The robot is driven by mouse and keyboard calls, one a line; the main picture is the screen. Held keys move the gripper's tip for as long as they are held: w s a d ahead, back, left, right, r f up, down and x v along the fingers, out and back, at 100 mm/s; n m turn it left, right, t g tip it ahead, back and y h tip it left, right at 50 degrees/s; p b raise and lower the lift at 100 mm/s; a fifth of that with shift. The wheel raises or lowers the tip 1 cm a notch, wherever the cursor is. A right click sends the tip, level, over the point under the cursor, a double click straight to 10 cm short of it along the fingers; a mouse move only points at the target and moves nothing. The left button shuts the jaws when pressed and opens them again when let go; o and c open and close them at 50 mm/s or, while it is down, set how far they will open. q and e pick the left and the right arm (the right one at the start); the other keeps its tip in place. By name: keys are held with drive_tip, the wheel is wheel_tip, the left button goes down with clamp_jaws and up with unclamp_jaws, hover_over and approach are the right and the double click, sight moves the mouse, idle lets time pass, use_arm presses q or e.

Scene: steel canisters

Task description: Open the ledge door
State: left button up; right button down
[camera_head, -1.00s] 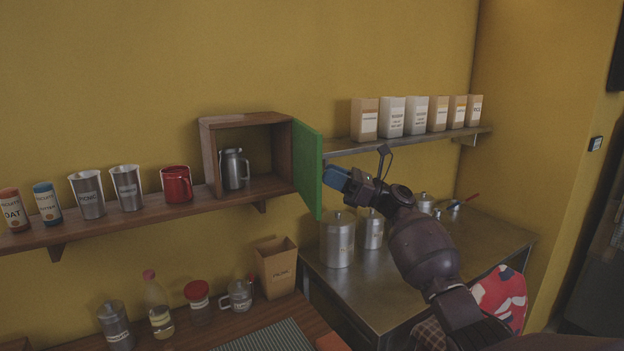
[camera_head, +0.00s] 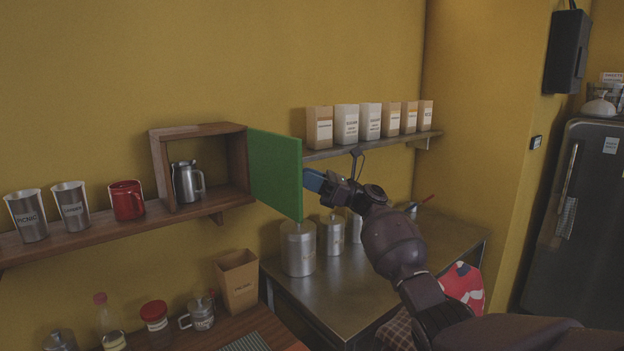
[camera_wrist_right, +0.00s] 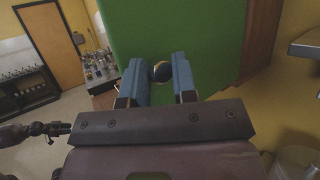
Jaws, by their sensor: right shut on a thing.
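The green ledge door (camera_head: 272,172) is swung wide open on the right side of the wooden box (camera_head: 158,170) on the wall ledge. A steel jug (camera_head: 187,182) stands inside the box, in plain view. My right gripper (camera_head: 310,180) is at the door's free edge side, its blue fingers partly hidden in the head view. In the right wrist view my right gripper (camera_wrist_right: 163,80) has its blue fingers on both sides of a round dark knob (camera_wrist_right: 162,71) on the green door (camera_wrist_right: 200,40).
A red mug (camera_head: 127,200) and steel cups (camera_head: 71,204) stand on the ledge left of the box. Steel canisters (camera_head: 298,248) stand on the counter below the door. Paper packets (camera_head: 346,125) line a metal shelf to the right.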

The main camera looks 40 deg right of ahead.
drive_tip(key=c, duration=1.2)
unclamp_jaws()
drive_tip(key=shift+w+a+r, duration=0.15)
drive_tip(key=shift+w+r, duration=0.15)
drive_tip(key=shift+o, duration=1)
drive_tip(key=shift+w+a+f, duration=0.1)
drive_tip(key=shift+w+f, duration=0.05)
drive_tip(key=shift+w, duration=0.2)
drive_tip(key=shift+o, duration=0.4)
drive_tip(key=shift+a, duration=0.1)
use_arm(q)
drive_tip(key=shift+w+a, duration=0.1)
drive_tip(key=shift+w, duration=0.3)
use_arm(e)
drive_tip(key=shift+s, duration=0.1)
use_arm(q)
drive_tip(key=shift+s+f, duration=0.1)
drive_tip(key=shift+s+f+b, duration=0.1)
drive_tip(key=shift+f+b, duration=0.65)
drive_tip(key=shift+f, duration=0.2)
use_arm(e)
drive_tip(key=v, duration=1.1)
